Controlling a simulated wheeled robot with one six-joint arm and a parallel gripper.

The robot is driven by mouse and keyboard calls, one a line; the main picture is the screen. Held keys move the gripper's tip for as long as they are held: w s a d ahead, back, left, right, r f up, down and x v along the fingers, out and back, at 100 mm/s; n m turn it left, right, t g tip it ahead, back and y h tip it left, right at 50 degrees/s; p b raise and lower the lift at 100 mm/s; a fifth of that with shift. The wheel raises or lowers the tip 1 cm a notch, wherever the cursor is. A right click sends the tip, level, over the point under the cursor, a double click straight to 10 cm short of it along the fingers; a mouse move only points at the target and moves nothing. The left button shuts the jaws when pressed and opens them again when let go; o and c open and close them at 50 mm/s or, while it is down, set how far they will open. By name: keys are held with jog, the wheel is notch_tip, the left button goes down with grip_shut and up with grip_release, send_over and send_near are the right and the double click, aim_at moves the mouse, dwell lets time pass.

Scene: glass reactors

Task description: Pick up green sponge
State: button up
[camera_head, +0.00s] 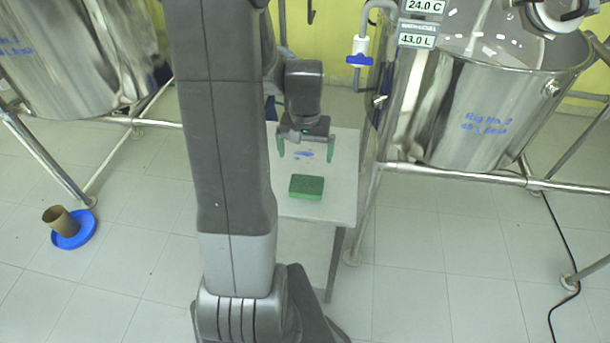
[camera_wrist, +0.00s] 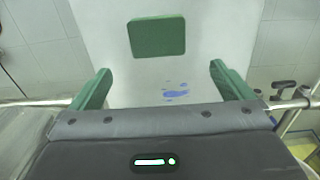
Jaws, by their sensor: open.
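The green sponge (camera_head: 306,187) is a flat rectangular block lying on a small light grey table (camera_head: 335,200). In the wrist view the sponge (camera_wrist: 157,37) lies beyond my fingertips, a little left of centre. My gripper (camera_head: 305,156) is above the table with its two green fingers spread apart and nothing between them. In the wrist view my gripper (camera_wrist: 160,72) is open, and a blue stain (camera_wrist: 176,93) on the tabletop shows between the fingers. The gripper and sponge are apart.
Steel reactor vessels stand at left (camera_head: 75,55) and right (camera_head: 490,105) on tubular frames (camera_head: 450,174), close to the table. A blue dish (camera_head: 74,230) with a brown cup (camera_head: 60,219) is on the tiled floor at left. A black cable (camera_head: 562,250) lies at right.

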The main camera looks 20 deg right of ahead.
send_over(306, 184)
jog(key=f, duration=0.7)
jog(key=shift+w, duration=0.2)
jog(key=shift+s+d+f+p, duration=0.15)
jog(key=shift+f+p, duration=0.6)
jog(key=shift+f, duration=1.95)
jog(key=shift+c, duration=0.2)
jog(key=c, duration=0.8)
jog(key=shift+r+b, duration=0.5)
jog(key=shift+r, duration=4.55)
